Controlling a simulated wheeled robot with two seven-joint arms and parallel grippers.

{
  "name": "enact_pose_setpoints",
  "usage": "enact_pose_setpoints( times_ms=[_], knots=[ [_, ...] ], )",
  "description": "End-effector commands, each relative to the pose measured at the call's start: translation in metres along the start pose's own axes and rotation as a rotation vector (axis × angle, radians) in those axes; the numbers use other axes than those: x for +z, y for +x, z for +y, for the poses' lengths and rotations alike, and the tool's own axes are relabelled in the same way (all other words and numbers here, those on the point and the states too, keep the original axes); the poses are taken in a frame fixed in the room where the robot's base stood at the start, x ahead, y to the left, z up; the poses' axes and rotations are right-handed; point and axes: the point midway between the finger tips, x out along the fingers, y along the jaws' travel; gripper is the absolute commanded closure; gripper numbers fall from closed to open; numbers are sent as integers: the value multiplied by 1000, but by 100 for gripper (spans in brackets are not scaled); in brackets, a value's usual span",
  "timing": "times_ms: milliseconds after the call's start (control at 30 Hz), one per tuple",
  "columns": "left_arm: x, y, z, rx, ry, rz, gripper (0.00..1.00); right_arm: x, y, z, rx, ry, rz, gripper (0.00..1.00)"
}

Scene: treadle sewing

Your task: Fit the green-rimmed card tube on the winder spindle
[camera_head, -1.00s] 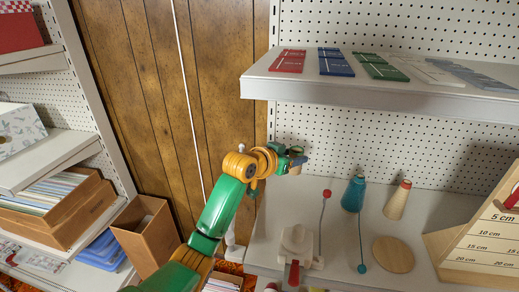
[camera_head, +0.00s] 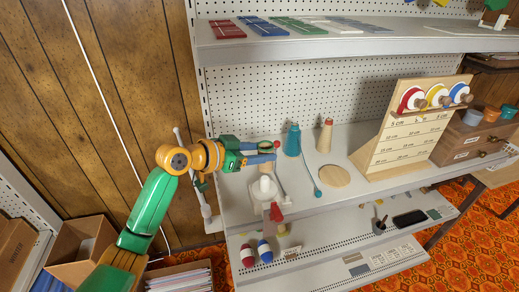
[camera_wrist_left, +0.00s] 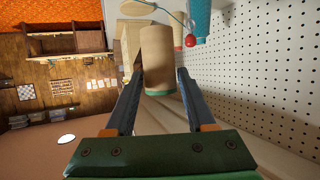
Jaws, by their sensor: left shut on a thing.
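My left gripper (camera_head: 262,157) is shut on the card tube, a plain tan cylinder. In the left wrist view the tube (camera_wrist_left: 157,55) stands between the two dark fingers, with its green rim (camera_wrist_left: 162,93) at the end nearer my palm. In the head view the tube (camera_head: 266,168) is small and partly hidden by the fingers. The white winder (camera_head: 264,189) with a red handle (camera_head: 276,212) stands on the shelf just below the gripper. The tube is above the winder in the picture, apparently apart from it. I cannot make out the spindle clearly. My right gripper is not in view.
A teal cone (camera_head: 292,141) and a tan cone (camera_head: 325,137) stand behind the winder, by a round wooden disc (camera_head: 332,176). A wooden measuring board (camera_head: 410,140) with spools is farther right. The upper shelf (camera_head: 330,46) overhangs this space, with pegboard behind.

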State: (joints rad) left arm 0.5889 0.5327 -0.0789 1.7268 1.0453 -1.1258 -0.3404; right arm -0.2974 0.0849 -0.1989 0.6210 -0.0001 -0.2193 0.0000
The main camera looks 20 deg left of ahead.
Motion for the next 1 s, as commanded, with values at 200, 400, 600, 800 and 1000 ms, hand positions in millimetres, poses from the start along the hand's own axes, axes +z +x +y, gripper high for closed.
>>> enact_pose_setpoints(
  times_ms=[200,400,600,800,1000],
  knots=[
    [18,7,0,0,0,0,96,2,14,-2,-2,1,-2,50],
    [31,12,0,-1,-1,1,96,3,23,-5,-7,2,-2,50],
    [44,18,0,-1,-1,0,96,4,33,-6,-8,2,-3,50],
    [57,23,0,-1,-1,0,96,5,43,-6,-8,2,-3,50],
    [67,27,0,-1,-1,0,96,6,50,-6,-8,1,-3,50]
  ],
)
